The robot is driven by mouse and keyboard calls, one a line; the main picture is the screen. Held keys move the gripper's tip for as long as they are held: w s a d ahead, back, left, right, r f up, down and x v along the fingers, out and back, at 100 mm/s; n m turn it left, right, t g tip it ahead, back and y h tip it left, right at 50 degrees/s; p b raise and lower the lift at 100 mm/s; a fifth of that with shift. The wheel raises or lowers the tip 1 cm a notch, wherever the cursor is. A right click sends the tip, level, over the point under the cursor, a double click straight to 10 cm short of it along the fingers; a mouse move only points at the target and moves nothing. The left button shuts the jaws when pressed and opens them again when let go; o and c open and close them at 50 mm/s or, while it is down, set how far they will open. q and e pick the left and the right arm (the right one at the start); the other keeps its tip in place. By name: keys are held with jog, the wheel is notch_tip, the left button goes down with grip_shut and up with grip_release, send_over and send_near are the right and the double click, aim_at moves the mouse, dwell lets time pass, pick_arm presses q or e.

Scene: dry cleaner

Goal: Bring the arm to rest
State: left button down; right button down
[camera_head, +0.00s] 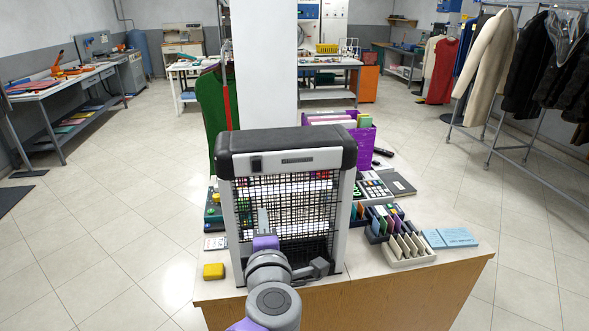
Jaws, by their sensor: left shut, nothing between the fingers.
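My left arm rises from the bottom middle, with a grey wrist and purple parts. My left gripper (263,217) is shut and empty, pointing up and away in front of a large black-and-white appliance (286,160) with a dark mesh front. The appliance stands upright on the counter (370,290). I cannot tell whether the gripper touches the mesh. The wrist hides the appliance's lower front. My right gripper is not in view.
A yellow block (213,271) lies left of the appliance. Coat racks (535,150) stand far right. The floor at left is open.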

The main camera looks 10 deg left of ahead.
pick_arm(q)
jog(key=s+d+f+m+g+h, duration=0.25)
jog(key=s+f+m+h, duration=0.2)
jog(key=f+m, duration=0.35)
jog(key=s+d+f+m+g+h, duration=0.1)
jog(key=s+d+f+m+h, duration=0.2)
jog(key=f+m+h, duration=0.5)
jog(key=s+a+f+m+g+y, duration=0.5)
jog(key=s+a+f+g+y, duration=0.2)
jog(key=s+a+f, duration=0.3)
notch_tip(320, 180, down, 2)
jog(key=s, duration=0.3)
jog(key=shift+f, duration=0.2)
jog(key=shift+a+y, duration=0.1)
jog(key=shift+y, duration=0.15)
